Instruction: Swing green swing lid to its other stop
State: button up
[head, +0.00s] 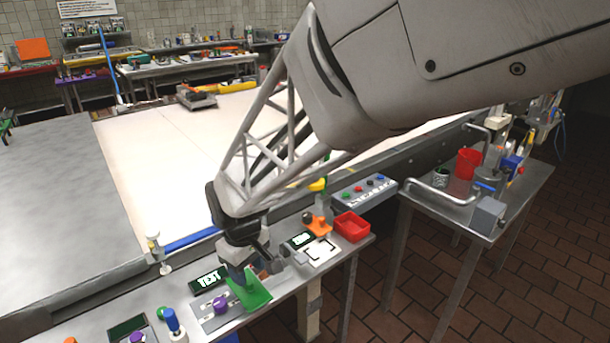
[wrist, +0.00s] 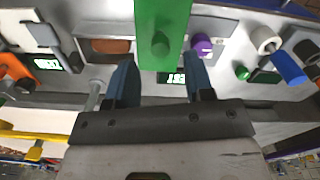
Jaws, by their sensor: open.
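The green swing lid (head: 254,294) lies on a grey panel on the near bench, under my gripper (head: 243,276). In the wrist view the lid (wrist: 165,15) is a flat green bar with a round green knob (wrist: 160,43). A recess with a brown inside (wrist: 110,46) shows to the left of the lid, and a purple knob (wrist: 201,45) to its right. My gripper (wrist: 160,75) is open, with its two blue-grey fingers apart on either side of the lid's line. Nothing shows held between them. Whether a finger touches the lid I cannot tell.
A "TEST" display (head: 208,279) stands just behind the panel. A red bin (head: 351,226) and an orange piece (head: 318,227) are to the right on the bench. A button box (head: 364,191) is farther back.

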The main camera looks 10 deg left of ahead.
aim_at(250, 282)
jog(key=shift+f, duration=1.95)
jog(key=shift+c, duration=0.3)
grip_shut()
